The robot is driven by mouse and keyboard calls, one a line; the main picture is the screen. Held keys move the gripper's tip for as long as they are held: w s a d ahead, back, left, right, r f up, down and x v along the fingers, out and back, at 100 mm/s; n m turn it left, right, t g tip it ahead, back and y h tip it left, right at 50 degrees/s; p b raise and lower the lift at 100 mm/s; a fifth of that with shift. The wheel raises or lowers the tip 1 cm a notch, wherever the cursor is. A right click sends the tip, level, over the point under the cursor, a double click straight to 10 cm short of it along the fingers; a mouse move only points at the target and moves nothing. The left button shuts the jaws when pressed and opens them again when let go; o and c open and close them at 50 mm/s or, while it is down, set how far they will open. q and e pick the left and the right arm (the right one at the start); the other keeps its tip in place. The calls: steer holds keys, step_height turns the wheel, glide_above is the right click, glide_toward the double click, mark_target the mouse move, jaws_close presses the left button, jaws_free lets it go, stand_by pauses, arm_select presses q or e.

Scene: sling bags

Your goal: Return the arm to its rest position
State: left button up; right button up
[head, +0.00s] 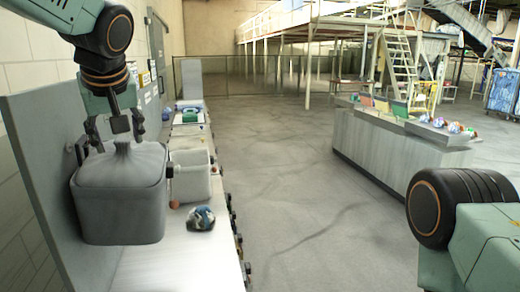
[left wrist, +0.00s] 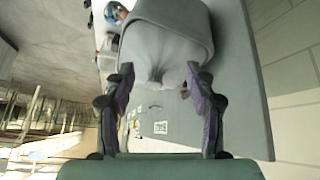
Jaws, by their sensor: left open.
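My left gripper (head: 120,122) comes down from the upper left in the head view. It is open above a large grey bag (head: 118,195) that stands on the counter (head: 168,262) at the left. The bag's gathered top (head: 121,150) lies just under the fingers. In the left wrist view the two fingers (left wrist: 162,100) are spread to either side of the bag's pinched top (left wrist: 160,70), with nothing gripped between them. My right arm shows at the lower right of the head view, but its gripper is out of sight.
A blue and white ball-like item (head: 201,218) lies on the counter beside the bag. A white bin (head: 190,177) stands behind it. A grey wall panel (head: 50,170) runs close along the left. Open floor (head: 280,200) separates this counter from another counter (head: 385,150) at the right.

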arm_select(q)
steer(key=w+d+f+m+t+h+b, duration=0.2)
steer(key=f+m, duration=0.1)
steer(key=f, duration=0.5)
steer(key=w+d+f+m+t+h+b, duration=0.1)
steer(key=w+d+f+m+b, duration=0.15)
steer(key=f, duration=0.65)
steer(key=s+f+m+b, duration=0.15)
steer(key=s+f, duration=0.25)
steer(key=f, duration=0.6)
steer(key=s+f+b, duration=0.3)
steer(key=f, duration=0.6)
steer(key=s+f+g+b, duration=0.9)
steer(key=s+f+b, duration=0.5)
steer(key=s+f, duration=2.1)
step_height(320, 180, down, 4)
steer(key=shift+s+a+r+b, duration=0.2)
steer(key=shift+a+r+b, duration=0.05)
steer(key=shift+a+b, duration=0.2)
arm_select(e)
step_height(320, 180, down, 24)
steer(key=shift+r, duration=0.15)
